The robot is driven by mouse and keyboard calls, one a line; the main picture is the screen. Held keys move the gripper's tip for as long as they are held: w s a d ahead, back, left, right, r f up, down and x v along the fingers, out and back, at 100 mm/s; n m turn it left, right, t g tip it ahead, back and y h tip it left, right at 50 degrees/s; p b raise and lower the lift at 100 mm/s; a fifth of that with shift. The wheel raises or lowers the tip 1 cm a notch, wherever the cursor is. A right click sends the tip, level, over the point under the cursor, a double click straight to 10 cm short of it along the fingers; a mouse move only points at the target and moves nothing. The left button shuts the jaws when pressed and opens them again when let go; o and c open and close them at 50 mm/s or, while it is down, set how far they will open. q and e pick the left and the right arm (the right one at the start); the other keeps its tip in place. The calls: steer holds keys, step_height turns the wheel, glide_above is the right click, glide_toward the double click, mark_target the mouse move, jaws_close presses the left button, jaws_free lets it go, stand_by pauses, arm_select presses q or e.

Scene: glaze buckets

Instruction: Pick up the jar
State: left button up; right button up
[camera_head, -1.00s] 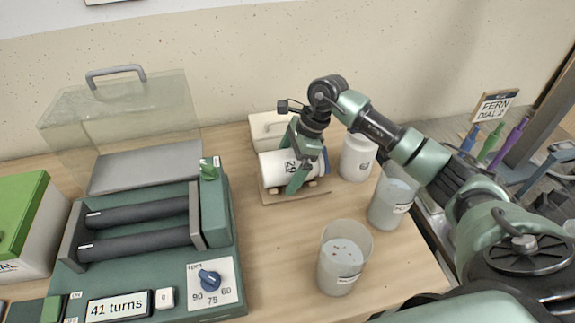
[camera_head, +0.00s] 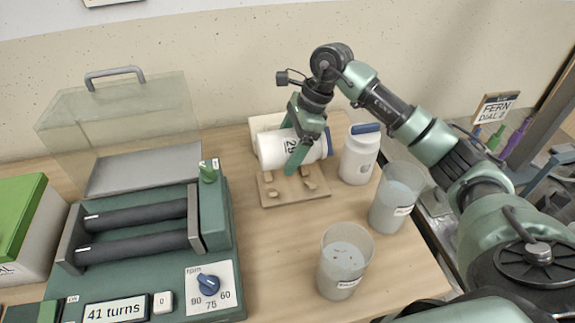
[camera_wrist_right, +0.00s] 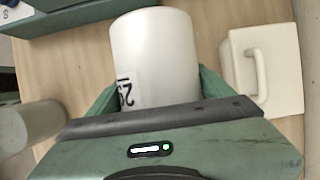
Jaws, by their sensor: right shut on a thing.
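The jar (camera_head: 279,149) is a white cylinder lying on its side, with a dark number label and a blue lid at its right end. My right gripper (camera_head: 297,155) is shut on its middle and holds it above a small wooden cradle board (camera_head: 268,196) with wooden blocks. In the right wrist view the white jar (camera_wrist_right: 158,55) sits between the green fingers, part of its label showing. My left gripper is not in view.
A white jar with a blue lid (camera_head: 359,158) stands just right. Two clear buckets of pale liquid (camera_head: 394,205) (camera_head: 341,268) stand in front. A white lidded box (camera_head: 262,122) is behind. A green roller machine (camera_head: 222,225) and clear cover (camera_head: 120,115) are left.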

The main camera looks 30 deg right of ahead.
step_height(320, 180, up, 13)
steer(key=shift+f, duration=0.1)
steer(key=shift+r, duration=0.5)
steer(key=shift+r+p, duration=2.3)
steer(key=shift+r, duration=0.35)
